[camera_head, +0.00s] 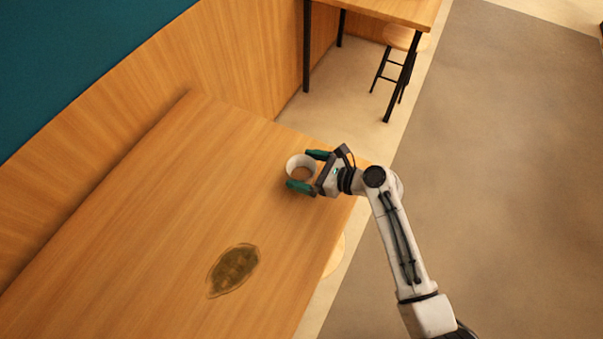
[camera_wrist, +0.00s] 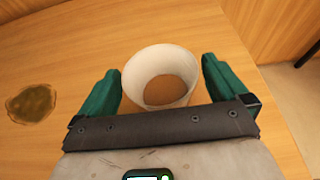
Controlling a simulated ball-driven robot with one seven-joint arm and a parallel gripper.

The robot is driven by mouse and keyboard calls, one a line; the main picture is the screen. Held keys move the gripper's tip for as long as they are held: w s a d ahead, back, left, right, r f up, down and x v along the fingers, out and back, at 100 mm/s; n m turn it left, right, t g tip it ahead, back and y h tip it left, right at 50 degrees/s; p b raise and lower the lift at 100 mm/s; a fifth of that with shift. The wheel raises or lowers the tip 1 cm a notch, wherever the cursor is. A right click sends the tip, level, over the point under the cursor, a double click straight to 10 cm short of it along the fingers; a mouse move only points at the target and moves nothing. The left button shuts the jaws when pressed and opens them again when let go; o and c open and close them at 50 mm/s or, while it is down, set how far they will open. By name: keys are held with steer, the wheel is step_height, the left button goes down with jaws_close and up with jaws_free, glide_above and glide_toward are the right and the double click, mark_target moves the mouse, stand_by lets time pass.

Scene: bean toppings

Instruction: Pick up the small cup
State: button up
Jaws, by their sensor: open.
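The small cup (camera_head: 300,166) is white with brown contents inside, and it stands upright on the wooden table near its far right end. My gripper (camera_head: 306,171) reaches it from the right, with one green finger on each side of the cup. In the wrist view the cup (camera_wrist: 160,78) sits between the two green fingers of my gripper (camera_wrist: 162,88). The fingers are open, and gaps show between them and the cup. The lower front of the cup is hidden behind the gripper's dark bar.
A dark, leaf-shaped patch or dish (camera_head: 233,270) lies on the table (camera_head: 180,200) toward the front. It also shows at left in the wrist view (camera_wrist: 32,103). A wooden wall runs along the table's left side. Another table (camera_head: 385,8) and a stool (camera_head: 401,40) stand beyond.

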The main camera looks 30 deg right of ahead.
steer(key=shift+w+a+f, duration=0.25)
steer(key=shift+w+a, duration=0.1)
steer(key=shift+w, duration=0.2)
steer(key=shift+c, duration=0.3)
steer(key=c, duration=1)
steer(key=shift+o, duration=0.2)
steer(key=shift+r, duration=0.1)
steer(key=shift+r, duration=0.6)
steer(key=s+r+p, duration=0.1)
steer(key=s+r, duration=0.4)
steer(key=r, duration=0.3)
steer(key=shift+s+p, duration=0.3)
steer(key=shift+p, duration=0.1)
steer(key=s+r, duration=0.1)
steer(key=s, duration=0.1)
steer(key=s+r, duration=0.1)
steer(key=s, duration=0.2)
steer(key=s+r, duration=0.1)
steer(key=s, duration=0.2)
steer(key=shift+s+d+r, duration=0.2)
steer(key=shift+s+r, duration=0.05)
steer(key=shift+r, duration=0.05)
